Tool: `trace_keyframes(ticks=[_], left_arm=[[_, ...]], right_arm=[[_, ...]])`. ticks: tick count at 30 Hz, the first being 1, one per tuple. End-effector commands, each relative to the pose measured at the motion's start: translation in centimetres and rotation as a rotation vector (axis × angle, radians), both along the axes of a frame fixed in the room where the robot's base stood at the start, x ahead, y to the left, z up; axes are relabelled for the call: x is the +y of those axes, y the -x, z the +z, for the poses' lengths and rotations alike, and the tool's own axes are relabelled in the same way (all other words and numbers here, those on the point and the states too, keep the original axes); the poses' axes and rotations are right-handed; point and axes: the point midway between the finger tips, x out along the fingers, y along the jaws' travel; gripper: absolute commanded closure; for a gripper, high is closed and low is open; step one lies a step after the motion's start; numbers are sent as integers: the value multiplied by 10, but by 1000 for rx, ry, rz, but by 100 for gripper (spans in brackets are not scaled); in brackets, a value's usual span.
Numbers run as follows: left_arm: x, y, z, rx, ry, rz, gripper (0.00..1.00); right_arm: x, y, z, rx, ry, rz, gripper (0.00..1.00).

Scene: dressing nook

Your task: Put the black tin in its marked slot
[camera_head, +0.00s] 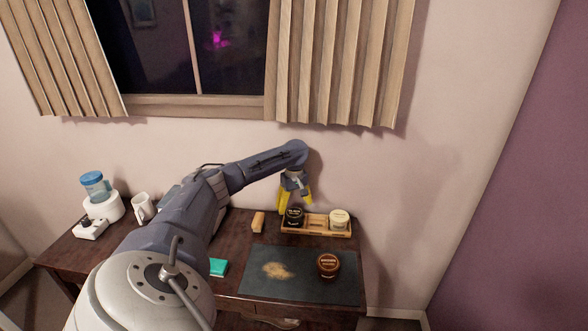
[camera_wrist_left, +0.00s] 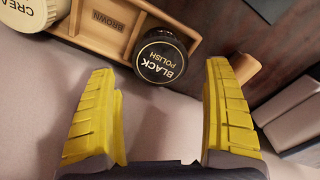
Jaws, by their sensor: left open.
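The black tin (camera_head: 294,216), with "BLACK POLISH" on its lid, stands at the left end of the wooden tray (camera_head: 319,233). It appears to sit in the tray's end compartment; any mark beneath it is hidden. In the left wrist view the black tin (camera_wrist_left: 162,56) is upper centre, beside an empty compartment marked "BROWN" (camera_wrist_left: 108,22). My left gripper (camera_head: 296,202) is open, with its yellow fingers (camera_wrist_left: 158,72) apart on either side of the tin and clear gaps to it. My right gripper is not in view.
A cream tin (camera_head: 339,218) sits at the tray's right end. A brown tin (camera_head: 328,265) stands on the dark mat (camera_head: 304,288), beside a tan smear. A wooden block (camera_head: 258,222) lies left of the tray. A mug (camera_head: 143,207) stands farther left. The wall is close behind.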

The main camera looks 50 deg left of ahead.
Motion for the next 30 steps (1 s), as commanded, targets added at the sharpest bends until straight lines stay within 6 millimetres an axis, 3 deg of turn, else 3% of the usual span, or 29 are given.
trace_keyframes(ticks=[6, 12, 30], left_arm=[[0, 0, 37, -2, -1, -1, 16], [-1, 0, 59, -1, -1, 0, 16], [-1, 1, 69, 1, 0, 0, 16]], right_arm=[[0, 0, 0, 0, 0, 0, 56], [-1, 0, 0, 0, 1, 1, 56], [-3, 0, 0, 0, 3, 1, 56]])
